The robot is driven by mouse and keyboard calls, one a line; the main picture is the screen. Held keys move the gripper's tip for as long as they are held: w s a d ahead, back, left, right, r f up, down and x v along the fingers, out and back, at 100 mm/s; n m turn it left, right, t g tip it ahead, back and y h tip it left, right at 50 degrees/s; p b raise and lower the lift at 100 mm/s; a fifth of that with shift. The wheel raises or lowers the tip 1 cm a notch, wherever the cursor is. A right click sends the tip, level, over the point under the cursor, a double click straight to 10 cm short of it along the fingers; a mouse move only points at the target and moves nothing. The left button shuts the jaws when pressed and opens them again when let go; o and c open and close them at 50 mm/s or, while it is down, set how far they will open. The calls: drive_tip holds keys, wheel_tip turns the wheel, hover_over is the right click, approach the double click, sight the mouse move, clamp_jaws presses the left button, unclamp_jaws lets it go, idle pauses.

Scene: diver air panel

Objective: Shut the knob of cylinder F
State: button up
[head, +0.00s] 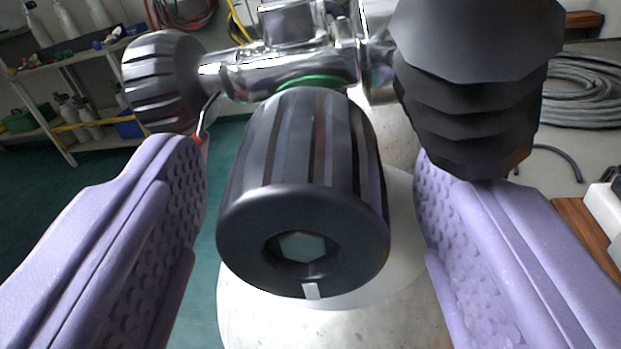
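A black ribbed knob (305,190) faces me in the middle of the head view. It has a hex recess in its end and a small white mark at the bottom of its rim. It sits on a chrome valve (285,72) with a green ring behind the knob, on top of a pale cylinder (320,322). No letter shows, so I cannot tell which cylinder it is. My gripper (310,185) is open, with one purple padded finger on each side of the knob. A gap shows on both sides, and neither finger appears to touch it.
A second black ribbed knob (165,82) is at upper left, near the left fingertip. A black stepped, ribbed part (475,85) is at upper right, just above the right finger. Shelves with small cylinders (75,105) stand at back left. Coiled grey hose (585,90) lies at right.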

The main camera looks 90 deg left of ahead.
drive_tip(key=c, duration=0.9)
